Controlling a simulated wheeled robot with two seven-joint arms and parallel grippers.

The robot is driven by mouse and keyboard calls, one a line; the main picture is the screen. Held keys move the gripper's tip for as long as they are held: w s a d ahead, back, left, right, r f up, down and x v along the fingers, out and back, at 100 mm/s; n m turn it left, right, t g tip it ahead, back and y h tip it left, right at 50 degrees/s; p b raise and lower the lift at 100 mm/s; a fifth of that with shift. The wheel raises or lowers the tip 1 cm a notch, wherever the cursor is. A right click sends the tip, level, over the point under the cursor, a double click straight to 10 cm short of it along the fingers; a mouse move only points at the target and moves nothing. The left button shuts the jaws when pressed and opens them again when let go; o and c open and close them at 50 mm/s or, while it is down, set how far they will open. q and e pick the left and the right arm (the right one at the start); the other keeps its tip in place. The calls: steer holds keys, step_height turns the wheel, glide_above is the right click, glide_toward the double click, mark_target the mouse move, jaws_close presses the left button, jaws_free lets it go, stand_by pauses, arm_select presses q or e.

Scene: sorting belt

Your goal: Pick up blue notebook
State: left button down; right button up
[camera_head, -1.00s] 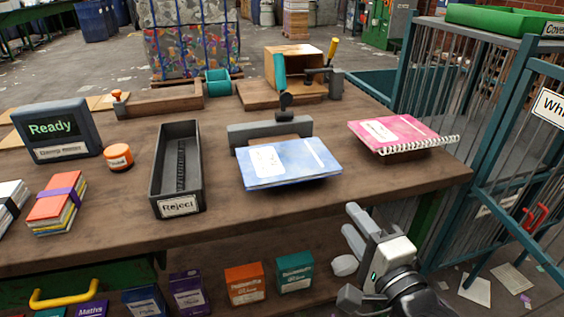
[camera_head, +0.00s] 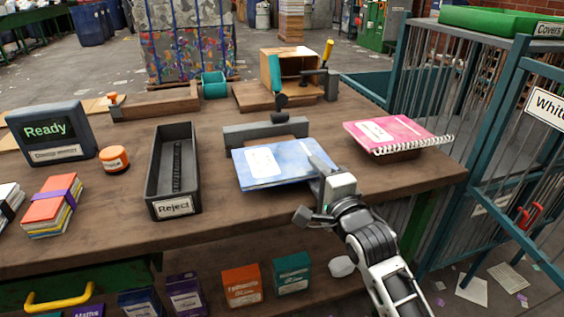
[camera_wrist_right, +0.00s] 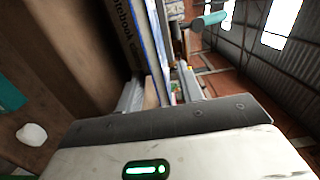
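The blue notebook (camera_head: 275,163) lies flat near the front of the wooden table, its front right part jutting over a small block or edge. My right gripper (camera_head: 312,191) is at its front right corner, one finger above the cover and the other lower down. In the right wrist view the notebook's edge (camera_wrist_right: 157,42) lies between the two spread fingers (camera_wrist_right: 160,92). There is visible space beside it, so the gripper looks open; contact is hard to tell. My left gripper is not in view.
A pink spiral notebook (camera_head: 390,133) lies to the right. A black Reject tray (camera_head: 156,185) stands to the left, with an orange button (camera_head: 114,158) and a Ready screen (camera_head: 48,130) beyond. A grey bar (camera_head: 262,130) stands behind the blue notebook. A metal cage (camera_head: 450,110) borders the right.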

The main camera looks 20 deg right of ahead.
steer(key=shift+w, duration=0.2)
jaws_close()
steer(key=shift+r, duration=0.1)
steer(key=shift+r, duration=0.1)
